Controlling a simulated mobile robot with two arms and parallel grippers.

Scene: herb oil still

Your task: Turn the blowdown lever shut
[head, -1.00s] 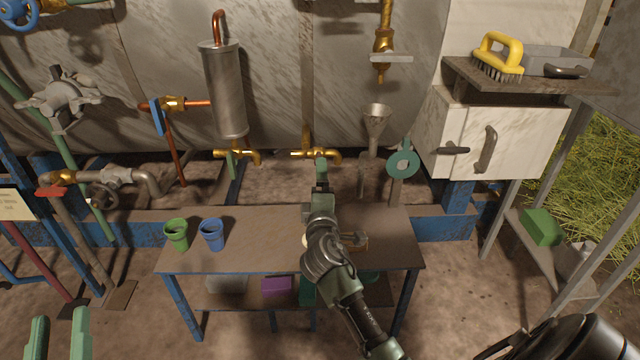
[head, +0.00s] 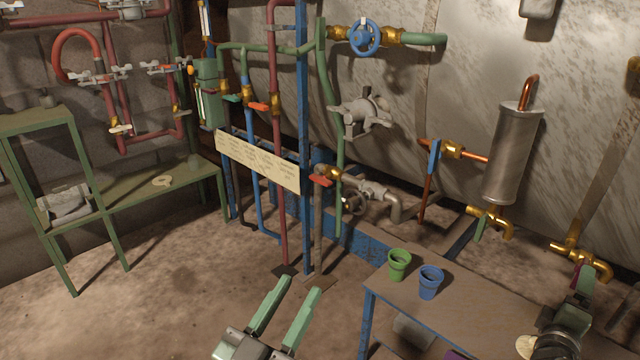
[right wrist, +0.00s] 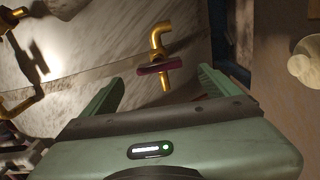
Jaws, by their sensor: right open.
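Several lever valves show, and I cannot tell by a label which is the blowdown lever. A red lever (head: 320,181) sits on a brass valve atop a grey standpipe, right of the sign. My left gripper (head: 299,287) is open and empty, low in front of that standpipe and apart from it. My right gripper (head: 583,277) is beside a brass tap (head: 572,250) at the right. In the right wrist view it is open, with that tap's dark red lever (right wrist: 160,67) showing between its fingertips; contact cannot be told.
A sign (head: 256,160) hangs before upright pipes. A workbench (head: 470,300) with a green cup (head: 398,264) and a blue cup (head: 431,281) stands at the right. A green shelf (head: 165,184) is at the left. The floor (head: 170,290) between them is clear.

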